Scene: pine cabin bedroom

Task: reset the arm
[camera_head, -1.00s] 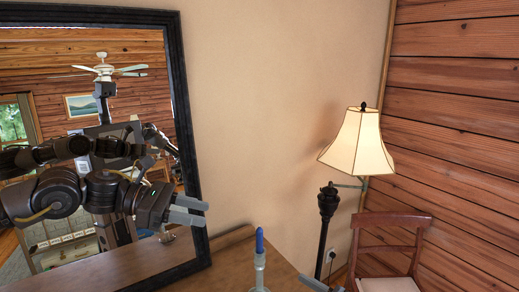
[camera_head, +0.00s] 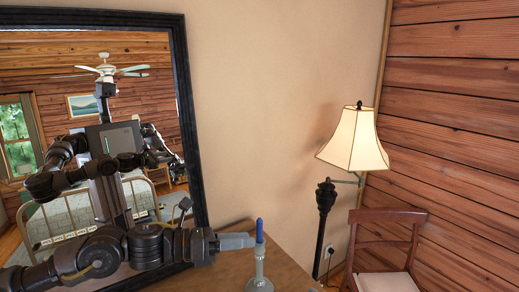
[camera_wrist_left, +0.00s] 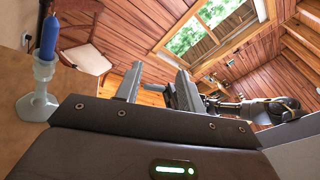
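My left arm comes in from the left in the head view, low in front of the mirror. Its gripper (camera_head: 237,241) points right, with its fingertips close beside the blue candle (camera_head: 260,230) in a pale candlestick (camera_head: 259,284). In the left wrist view the two fingers (camera_wrist_left: 158,86) stand apart with nothing between them. There the candle (camera_wrist_left: 49,38) and its holder (camera_wrist_left: 39,100) stand upright to the left, outside the fingers. A dark arm link, probably of my right arm, shows at the right (camera_wrist_left: 268,109); its gripper's state is unclear.
The wooden dresser top (camera_head: 230,268) carries the candlestick. A dark-framed mirror (camera_head: 187,120) stands behind my left arm and reflects me and a bed. A lit floor lamp (camera_head: 354,140) and a wooden chair (camera_head: 385,240) stand at the right.

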